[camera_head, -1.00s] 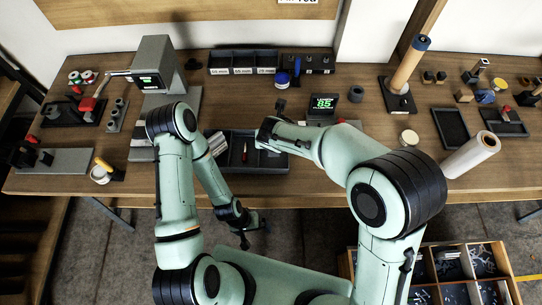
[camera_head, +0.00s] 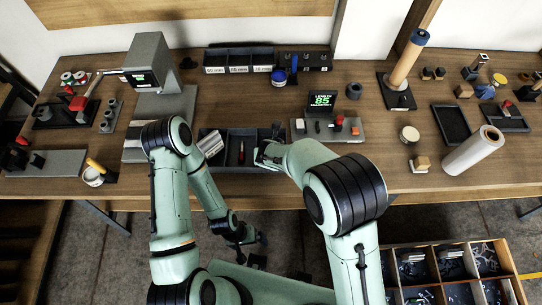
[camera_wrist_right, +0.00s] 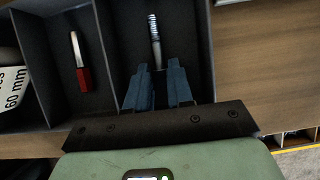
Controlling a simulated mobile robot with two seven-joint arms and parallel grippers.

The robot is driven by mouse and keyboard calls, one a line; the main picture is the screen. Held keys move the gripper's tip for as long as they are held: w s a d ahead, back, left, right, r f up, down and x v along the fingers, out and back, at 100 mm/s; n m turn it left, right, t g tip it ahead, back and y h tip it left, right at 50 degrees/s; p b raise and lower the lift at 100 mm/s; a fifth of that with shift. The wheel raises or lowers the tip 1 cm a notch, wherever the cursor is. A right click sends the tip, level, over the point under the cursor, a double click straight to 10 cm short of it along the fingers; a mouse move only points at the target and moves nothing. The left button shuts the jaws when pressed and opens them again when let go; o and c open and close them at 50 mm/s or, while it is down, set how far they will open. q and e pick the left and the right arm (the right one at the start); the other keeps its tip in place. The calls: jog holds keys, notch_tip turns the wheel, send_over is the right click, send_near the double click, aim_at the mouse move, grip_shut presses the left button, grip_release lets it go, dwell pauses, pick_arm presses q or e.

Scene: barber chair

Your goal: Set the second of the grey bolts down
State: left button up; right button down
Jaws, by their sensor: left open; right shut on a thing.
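A grey bolt (camera_wrist_right: 154,38) with a threaded end shows in the right wrist view, between the blue fingertips of my right gripper (camera_wrist_right: 158,82). The right gripper is shut on it, over the right-hand compartment of a dark divided tray (camera_wrist_right: 107,45). I cannot tell whether the bolt touches the tray floor. In the head view the right gripper (camera_head: 268,152) is at the right part of this tray (camera_head: 225,168), and the bolt is hidden. My left gripper (camera_head: 252,238) is open and empty, low in front of the table edge.
A red-and-white item (camera_wrist_right: 80,65) lies in the neighbouring compartment. Labelled bins (camera_head: 240,70) stand at the back. A white roll (camera_head: 473,150) lies at right.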

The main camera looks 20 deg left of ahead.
jog(key=shift+f, duration=0.2)
jog(key=c, duration=1.1)
grip_release()
jog(key=shift+o, duration=0.5)
jog(key=shift+r, duration=0.1)
pick_arm(q)
jog(key=shift+s+f, duration=0.1)
jog(key=shift+f, duration=0.05)
pick_arm(e)
jog(key=shift+r, duration=0.35)
pick_arm(q)
jog(key=shift+w+r+p, duration=0.65)
jog(key=shift+w+r, duration=0.15)
jog(key=shift+r, duration=0.15)
pick_arm(e)
jog(key=v, duration=1.1)
jog(key=shift+s+r, duration=0.25)
jog(key=shift+s, duration=0.05)
